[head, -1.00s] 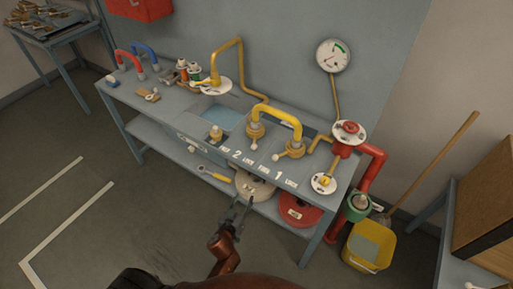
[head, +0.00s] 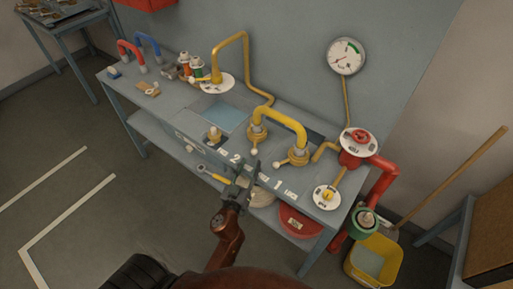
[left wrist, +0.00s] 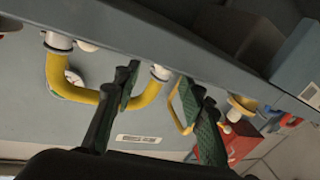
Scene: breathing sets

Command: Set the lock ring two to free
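The yellow hose (head: 279,115) arches between two ports on the bench. Lock ring two (head: 257,138) is the yellow ring around the hose's left foot, behind the number 2 label (head: 236,158). Its white-knobbed lever (head: 253,151) points toward the front of the bench. Lock ring one (head: 300,160) is around the right foot, its white knob to the left. My left gripper (head: 249,168) is open and empty at the bench's front edge, in front of ring two and apart from it. In the left wrist view its fingers (left wrist: 163,90) are spread, with a yellow hose (left wrist: 98,96) beyond. My right gripper is not in view.
A yellow-handled wrench (head: 214,174) is left of my gripper. A red wheel valve (head: 359,137) and a white dial plate (head: 326,197) stand at the right. A yellow pipe (head: 217,60) rises behind the basin (head: 224,117). A yellow bucket (head: 373,260) is on the floor.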

